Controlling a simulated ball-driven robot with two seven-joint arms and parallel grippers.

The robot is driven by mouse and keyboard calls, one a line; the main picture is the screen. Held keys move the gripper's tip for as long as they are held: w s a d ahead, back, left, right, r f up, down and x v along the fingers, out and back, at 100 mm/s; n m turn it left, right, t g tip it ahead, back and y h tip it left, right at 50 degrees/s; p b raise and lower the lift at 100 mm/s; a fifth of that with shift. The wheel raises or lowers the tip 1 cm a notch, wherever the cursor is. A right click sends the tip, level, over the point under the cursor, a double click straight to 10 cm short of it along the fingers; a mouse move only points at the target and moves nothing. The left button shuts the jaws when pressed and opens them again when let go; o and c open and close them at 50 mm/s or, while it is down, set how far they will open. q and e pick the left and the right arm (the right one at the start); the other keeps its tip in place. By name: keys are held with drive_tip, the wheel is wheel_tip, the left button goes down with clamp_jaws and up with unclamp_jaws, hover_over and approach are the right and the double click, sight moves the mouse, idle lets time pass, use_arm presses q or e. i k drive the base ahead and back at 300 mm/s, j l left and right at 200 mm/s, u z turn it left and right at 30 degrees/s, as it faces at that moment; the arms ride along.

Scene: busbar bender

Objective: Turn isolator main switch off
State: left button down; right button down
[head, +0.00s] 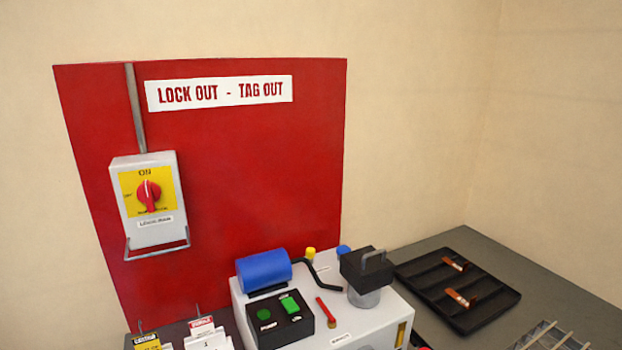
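The isolator main switch is a red rotary knob (149,194) on a yellow plate (133,183). It is on the front of a grey isolator box (157,231) mounted on the red board at the left. The knob's handle stands about vertical, with its white mark up toward the "ON" label. A metal bar hangs in a loop at the bottom of the box. Neither of my grippers shows in the head view.
The red lockout board (253,165) has a "LOCK OUT - TAG OUT" sign (220,92). Below stands the bender (333,315) with a blue motor (264,270). Tags (205,333) stand at bottom left. A black tray (486,307) with copper pieces lies right. The space before the switch looks clear.

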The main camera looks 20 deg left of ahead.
sight(149, 192)
drive_tip(key=k+l+u, duration=0.1)
drive_tip(key=u, duration=1.5)
